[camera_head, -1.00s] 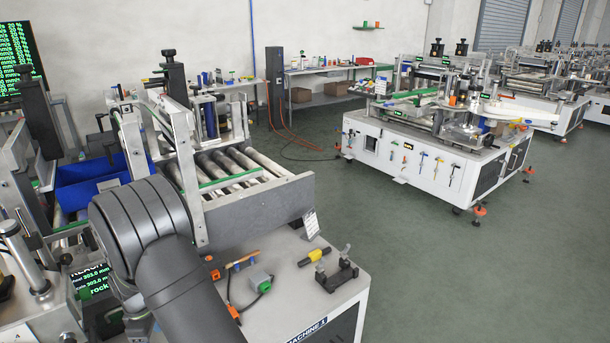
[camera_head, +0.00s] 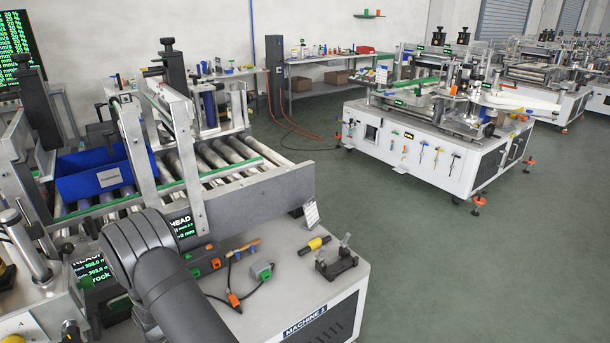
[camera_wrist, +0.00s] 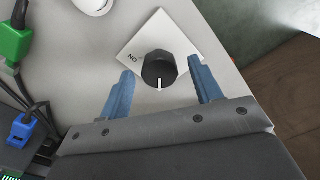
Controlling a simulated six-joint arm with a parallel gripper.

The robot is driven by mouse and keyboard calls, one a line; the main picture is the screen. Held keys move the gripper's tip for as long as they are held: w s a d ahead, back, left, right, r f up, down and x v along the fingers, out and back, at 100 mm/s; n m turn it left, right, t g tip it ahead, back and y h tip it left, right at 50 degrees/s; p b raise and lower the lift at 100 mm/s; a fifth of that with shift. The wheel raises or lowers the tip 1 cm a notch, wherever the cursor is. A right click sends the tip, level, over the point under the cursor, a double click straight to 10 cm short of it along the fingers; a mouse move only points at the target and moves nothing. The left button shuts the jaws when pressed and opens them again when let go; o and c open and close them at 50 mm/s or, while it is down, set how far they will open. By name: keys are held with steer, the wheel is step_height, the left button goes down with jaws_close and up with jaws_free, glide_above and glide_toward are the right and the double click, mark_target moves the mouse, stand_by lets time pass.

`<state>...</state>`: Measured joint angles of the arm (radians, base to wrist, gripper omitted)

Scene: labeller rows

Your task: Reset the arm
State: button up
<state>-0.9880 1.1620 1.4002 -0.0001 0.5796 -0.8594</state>
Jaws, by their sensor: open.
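My gripper (camera_wrist: 162,92) shows in the wrist view with its two blue fingers spread apart and nothing held between them. A black rotary knob (camera_wrist: 160,69) with a white pointer line sits on a white plate marked "ON", just beyond the gap between the fingertips. I cannot tell whether a finger touches the plate. In the head view my dark arm stands in the lower left, and my gripper is not visible there.
Machine 1's grey top (camera_head: 290,295) carries a yellow-and-black tool (camera_head: 314,244), a black clamp fixture (camera_head: 336,262) and a grey-green connector (camera_head: 262,270). A blue bin (camera_head: 95,172) sits on the rollers. Green (camera_wrist: 12,42) and blue (camera_wrist: 22,128) cable plugs are left of the gripper. Open floor (camera_head: 450,270) lies right.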

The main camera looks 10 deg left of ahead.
steer(key=shift+m, duration=0.8)
steer(key=m, duration=1)
steer(key=shift+m, duration=2.1)
